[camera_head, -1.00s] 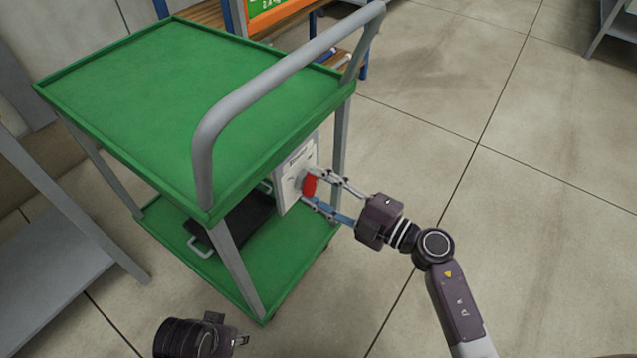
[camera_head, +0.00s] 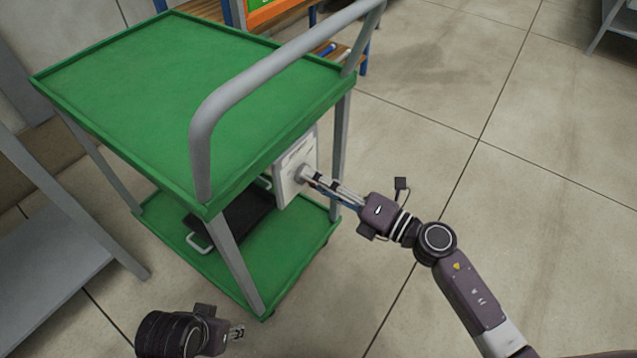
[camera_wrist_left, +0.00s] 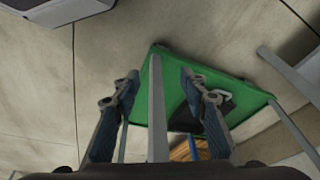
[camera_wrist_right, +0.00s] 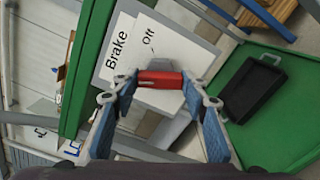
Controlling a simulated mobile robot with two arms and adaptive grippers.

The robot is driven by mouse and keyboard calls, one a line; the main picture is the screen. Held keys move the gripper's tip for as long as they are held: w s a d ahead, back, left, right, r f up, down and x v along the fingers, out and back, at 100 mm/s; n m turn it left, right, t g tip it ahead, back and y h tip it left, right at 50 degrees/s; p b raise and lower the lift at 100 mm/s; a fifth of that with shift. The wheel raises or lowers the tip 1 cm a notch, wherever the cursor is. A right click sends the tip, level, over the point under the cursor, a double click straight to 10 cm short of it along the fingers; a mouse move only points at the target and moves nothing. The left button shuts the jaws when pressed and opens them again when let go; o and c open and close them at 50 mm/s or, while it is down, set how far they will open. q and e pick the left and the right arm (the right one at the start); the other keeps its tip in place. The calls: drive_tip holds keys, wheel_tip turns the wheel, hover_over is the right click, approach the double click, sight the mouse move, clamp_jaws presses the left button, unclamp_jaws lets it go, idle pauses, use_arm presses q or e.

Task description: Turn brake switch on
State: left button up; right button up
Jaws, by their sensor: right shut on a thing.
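The brake switch is a red knob (camera_wrist_right: 160,80) on a grey mount. It sits on a white panel (camera_head: 289,185) at the near right side of the green cart (camera_head: 150,90). The panel also shows in the right wrist view (camera_wrist_right: 118,52), reading "Brake" and "Off"; no "On" label is visible. My right gripper (camera_head: 308,176) is shut on the red knob, with a fingertip at each end of it. In the head view the fingers hide the red. My left gripper (camera_head: 238,333) is open and empty, low in front of the cart.
A black tray (camera_wrist_right: 252,88) with pale handles lies on the cart's lower green shelf (camera_head: 265,285). A grey push handle (camera_head: 270,75) arches above the panel. A grey shelf (camera_head: 45,285) stands at left.

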use_arm(q)
drive_tip(key=b+v, duration=0.1)
drive_tip(key=v, duration=0.3)
use_arm(e)
drive_tip(key=n, duration=0.3)
drive_tip(key=shift+f+n, duration=0.15)
drive_tip(key=shift+n, duration=0.25)
drive_tip(key=o, duration=1.2)
drive_tip(key=shift+c, duration=0.2)
drive_tip(key=v, duration=1.2)
